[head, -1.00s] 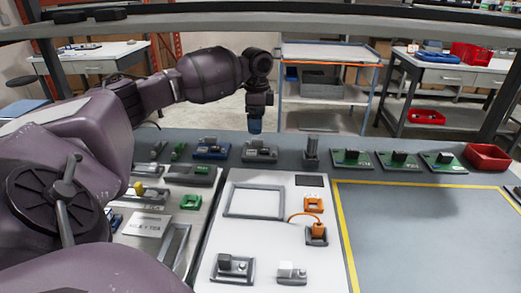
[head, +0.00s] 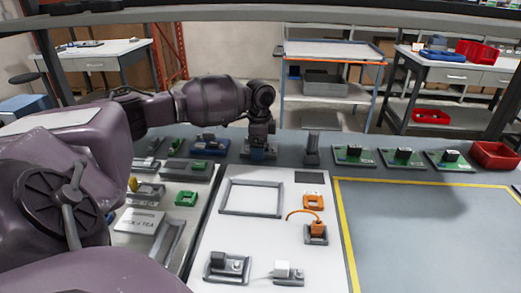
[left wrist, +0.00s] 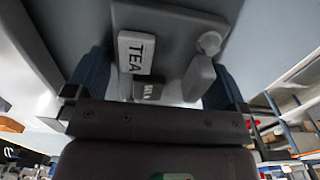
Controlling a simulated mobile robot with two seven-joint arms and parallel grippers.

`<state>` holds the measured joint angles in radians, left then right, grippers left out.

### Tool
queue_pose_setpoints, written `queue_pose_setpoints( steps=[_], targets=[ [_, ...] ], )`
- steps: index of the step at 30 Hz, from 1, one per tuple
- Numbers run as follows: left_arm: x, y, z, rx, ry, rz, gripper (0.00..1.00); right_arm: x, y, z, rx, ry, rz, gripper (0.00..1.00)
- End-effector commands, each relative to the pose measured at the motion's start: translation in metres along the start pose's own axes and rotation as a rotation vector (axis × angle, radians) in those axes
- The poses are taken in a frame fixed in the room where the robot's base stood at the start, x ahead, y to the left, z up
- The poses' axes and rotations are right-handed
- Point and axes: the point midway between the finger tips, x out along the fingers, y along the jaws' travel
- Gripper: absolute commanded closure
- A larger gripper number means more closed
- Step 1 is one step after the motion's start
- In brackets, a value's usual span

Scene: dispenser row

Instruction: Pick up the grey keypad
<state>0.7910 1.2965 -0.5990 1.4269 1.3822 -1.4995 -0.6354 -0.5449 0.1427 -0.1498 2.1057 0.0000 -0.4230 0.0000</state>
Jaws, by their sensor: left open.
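A grey keypad unit (left wrist: 172,22) fills the top middle of the left wrist view. It has a grey base with a white block marked "TEA" (left wrist: 135,52), a smaller dark lettered block (left wrist: 147,90) and a grey lever with a round knob (left wrist: 209,43). In the head view it stands in the back row, mostly hidden by my left gripper (head: 259,153). My left gripper points down over it, open, with its blue fingers on either side of the unit; I cannot tell whether they touch it. My right gripper is not in view.
A blue-based device (head: 210,145) stands close to the left and a grey upright post (head: 312,150) to the right. Green boards (head: 354,156) and a red bin (head: 494,155) lie further right. The yellow-outlined area (head: 430,230) is clear.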

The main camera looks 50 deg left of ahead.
Motion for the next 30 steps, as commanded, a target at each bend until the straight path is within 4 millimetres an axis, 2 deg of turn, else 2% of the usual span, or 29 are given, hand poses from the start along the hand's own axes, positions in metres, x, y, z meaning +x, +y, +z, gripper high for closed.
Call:
queue_pose_setpoints(
  steps=[4,5,12,13,22,26,30],
  targets=[
    [-0.002,0.0,0.0,0.0,0.001,-0.002,0.0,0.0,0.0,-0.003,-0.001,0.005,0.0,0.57],
    [-0.002,0.0,0.0,0.0,0.001,-0.002,0.03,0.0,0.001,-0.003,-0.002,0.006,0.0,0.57],
    [-0.002,0.0,0.0,0.0,0.001,-0.001,0.4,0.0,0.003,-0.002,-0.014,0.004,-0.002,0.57],
    [-0.002,0.0,0.0,0.0,0.001,-0.002,0.42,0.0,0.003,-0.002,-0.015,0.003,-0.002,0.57],
    [-0.008,0.0,0.0,0.0,0.002,-0.003,0.42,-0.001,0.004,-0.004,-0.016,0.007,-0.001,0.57],
    [-0.027,-0.001,0.0,0.0,0.005,-0.006,0.42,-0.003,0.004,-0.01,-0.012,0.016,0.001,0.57],
    [-0.055,0.0,0.0,0.0,0.006,-0.007,0.42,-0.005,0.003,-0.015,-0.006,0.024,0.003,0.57]
  ],
)
